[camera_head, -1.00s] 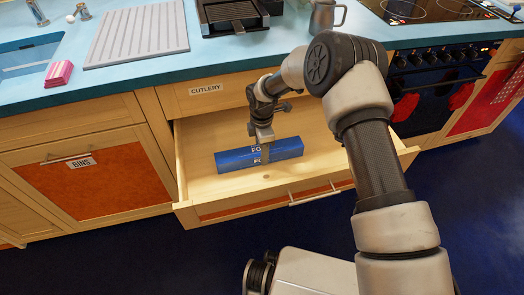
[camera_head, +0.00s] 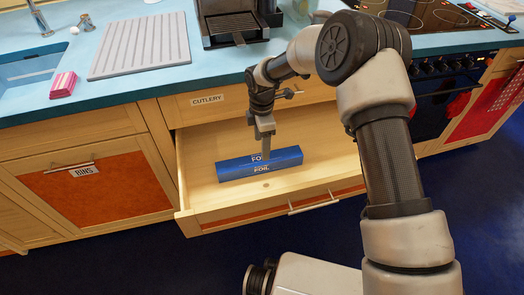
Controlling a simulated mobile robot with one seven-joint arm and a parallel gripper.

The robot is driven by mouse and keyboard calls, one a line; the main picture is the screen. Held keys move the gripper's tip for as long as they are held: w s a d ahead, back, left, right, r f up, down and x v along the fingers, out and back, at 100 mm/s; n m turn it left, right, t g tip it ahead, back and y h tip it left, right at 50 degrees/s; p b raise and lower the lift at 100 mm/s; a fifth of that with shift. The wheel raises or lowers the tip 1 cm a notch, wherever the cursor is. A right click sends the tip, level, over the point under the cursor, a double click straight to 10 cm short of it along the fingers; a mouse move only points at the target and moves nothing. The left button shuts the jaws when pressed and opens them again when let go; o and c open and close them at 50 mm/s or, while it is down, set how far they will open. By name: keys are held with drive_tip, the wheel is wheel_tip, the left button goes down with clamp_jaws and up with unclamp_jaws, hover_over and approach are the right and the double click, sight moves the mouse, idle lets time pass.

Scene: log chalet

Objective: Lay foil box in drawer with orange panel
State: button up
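The blue foil box (camera_head: 282,163) lies flat on the floor of the open drawer (camera_head: 205,165), label side showing. The drawer front has an orange panel (camera_head: 245,212) and a metal handle. My gripper (camera_head: 265,155) points down from above, with its fingertips at the top of the box near its middle. I see the fingers nearly edge-on, so the gap between them is hidden. I cannot tell whether they touch the box.
A shut drawer labelled CUTLERY (camera_head: 207,100) is just above the open one. An orange cupboard door labelled BINS (camera_head: 100,190) stands to the left. The worktop (camera_head: 130,88) carries a drainer, a pink sponge and a black appliance. Bare drawer floor surrounds the box.

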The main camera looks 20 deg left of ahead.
drive_tip(key=s+d+r+m+t, duration=0.1)
drive_tip(key=s+d+r+m, duration=0.15)
drive_tip(key=d+r, duration=0.5)
drive_tip(key=s+d+r+m+t, duration=0.1)
drive_tip(key=d+r+m, duration=0.35)
drive_tip(key=r, duration=0.65)
drive_tip(key=s+d+r+m+t, duration=0.1)
drive_tip(key=d+r+m, duration=0.2)
drive_tip(key=d+r, duration=0.45)
drive_tip(key=s+d+r+m+t, duration=0.1)
drive_tip(key=s+d+r+m, duration=0.3)
drive_tip(key=s, duration=0.6)
drive_tip(key=s+d+r+m+t, duration=0.1)
drive_tip(key=s+d+r+m, duration=0.2)
drive_tip(key=s+d+m, duration=0.5)
drive_tip(key=shift+s+d+r+m+t, duration=0.2)
drive_tip(key=shift+s+r+m+t, duration=0.15)
drive_tip(key=shift+s+m, duration=0.85)
drive_tip(key=shift+r, duration=0.1)
